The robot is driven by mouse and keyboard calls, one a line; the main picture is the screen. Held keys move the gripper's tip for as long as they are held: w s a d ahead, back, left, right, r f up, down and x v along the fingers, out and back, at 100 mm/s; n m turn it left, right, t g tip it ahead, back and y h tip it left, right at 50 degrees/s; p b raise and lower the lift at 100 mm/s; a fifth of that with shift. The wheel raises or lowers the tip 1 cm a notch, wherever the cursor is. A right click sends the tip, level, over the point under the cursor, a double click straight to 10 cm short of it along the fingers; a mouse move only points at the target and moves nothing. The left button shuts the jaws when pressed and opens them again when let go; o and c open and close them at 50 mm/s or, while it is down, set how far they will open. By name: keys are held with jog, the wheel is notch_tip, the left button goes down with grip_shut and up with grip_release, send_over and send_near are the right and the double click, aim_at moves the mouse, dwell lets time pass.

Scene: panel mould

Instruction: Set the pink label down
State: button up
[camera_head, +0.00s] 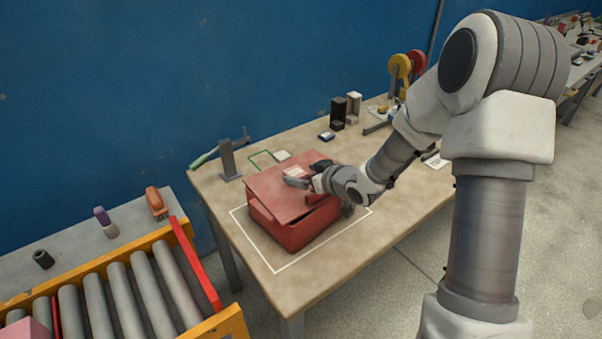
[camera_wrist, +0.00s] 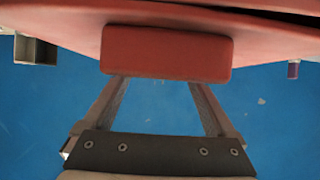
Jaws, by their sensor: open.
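A red box (camera_head: 300,229) stands on the table inside a white outline, with a flat red lid (camera_head: 280,194) lying tilted and askew on it. A small pale, pinkish-white patch (camera_head: 294,171) shows at the lid's back, beside my gripper; I cannot tell for sure that it is the pink label. My gripper (camera_head: 303,179) is low over the lid's back right part. In the wrist view its open fingers (camera_wrist: 160,85) reach to a red block (camera_wrist: 167,52) under a wide red surface. The block hides the fingertips, and I cannot tell whether they touch it.
The wooden table (camera_head: 408,215) is clear at its front right. Behind the box are a grey upright post (camera_head: 228,158), black blocks (camera_head: 338,110) and a tape dispenser (camera_head: 400,70). A roller conveyor (camera_head: 120,292) with a pink object (camera_head: 27,328) stands at front left.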

jog(key=p+v, duration=0.1)
jog(key=v, duration=0.9)
jog(key=shift+s, duration=0.25)
jog(key=shift+d+r, duration=0.15)
jog(key=shift+d, duration=0.05)
jog(key=s+d+r+m+g+h, duration=0.1)
jog(key=s+d+r+m+h, duration=0.45)
jog(key=d+r+h, duration=0.45)
jog(key=s+a+r+g+y, duration=0.1)
jog(key=s+a+r, duration=0.1)
jog(key=s, duration=0.7)
jog(key=s+a+r+m+g+y+p, duration=0.1)
jog(key=s+a+r+g+y, duration=0.1)
jog(key=s, duration=0.8)
jog(key=shift+s+a+r+g, duration=0.3)
jog(key=shift+a+r, duration=0.1)
jog(key=shift+r, duration=0.4)
